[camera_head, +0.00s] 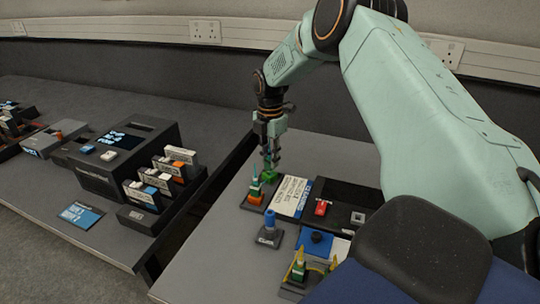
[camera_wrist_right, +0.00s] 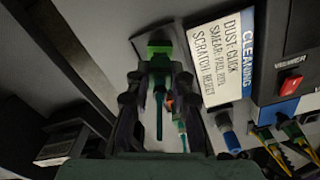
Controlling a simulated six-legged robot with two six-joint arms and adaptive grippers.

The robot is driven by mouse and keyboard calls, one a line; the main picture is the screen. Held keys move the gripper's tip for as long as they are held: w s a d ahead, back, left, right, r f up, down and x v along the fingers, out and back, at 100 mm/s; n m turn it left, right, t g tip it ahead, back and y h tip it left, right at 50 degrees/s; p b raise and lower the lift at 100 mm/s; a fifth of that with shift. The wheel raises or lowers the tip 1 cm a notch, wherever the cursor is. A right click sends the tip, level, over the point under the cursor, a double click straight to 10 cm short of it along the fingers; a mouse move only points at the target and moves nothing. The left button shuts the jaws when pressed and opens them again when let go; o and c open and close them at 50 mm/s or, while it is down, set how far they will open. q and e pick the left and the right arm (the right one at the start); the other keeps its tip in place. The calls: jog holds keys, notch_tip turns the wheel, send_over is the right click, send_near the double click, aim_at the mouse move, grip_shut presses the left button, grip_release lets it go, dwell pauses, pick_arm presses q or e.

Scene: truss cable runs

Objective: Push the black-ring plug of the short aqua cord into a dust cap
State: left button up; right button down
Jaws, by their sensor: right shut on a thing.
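My right gripper (camera_head: 270,150) reaches down over the near bench and is shut on a small green piece (camera_head: 268,173). In the right wrist view the green piece (camera_wrist_right: 160,47) sits at the fingertips (camera_wrist_right: 160,70); I cannot tell whether it is a dust cap or part of a plug. A dark holder with slim green and orange pieces (camera_head: 255,192) stands just in front of the gripper. Two slim teal-green pieces (camera_wrist_right: 159,112) show between the fingers in the wrist view, one with an orange part. I cannot make out a black ring. My left gripper is out of view.
A cleaning card (camera_head: 291,193) lies right of the holder. A blue-topped stand (camera_head: 269,228) is in front. A black box with a red switch (camera_head: 321,207) stands to the right. A gap separates this bench from the left one with a dark unit (camera_head: 125,155).

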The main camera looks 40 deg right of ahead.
dwell(0.8)
jog(key=shift+f, duration=0.4)
jog(key=shift+p, duration=0.4)
dwell(0.5)
jog(key=shift+f, duration=0.4)
dwell(1.0)
jog(key=c, duration=1.1)
grip_release()
jog(key=shift+r+p, duration=2.15)
jog(key=shift+r, duration=0.35)
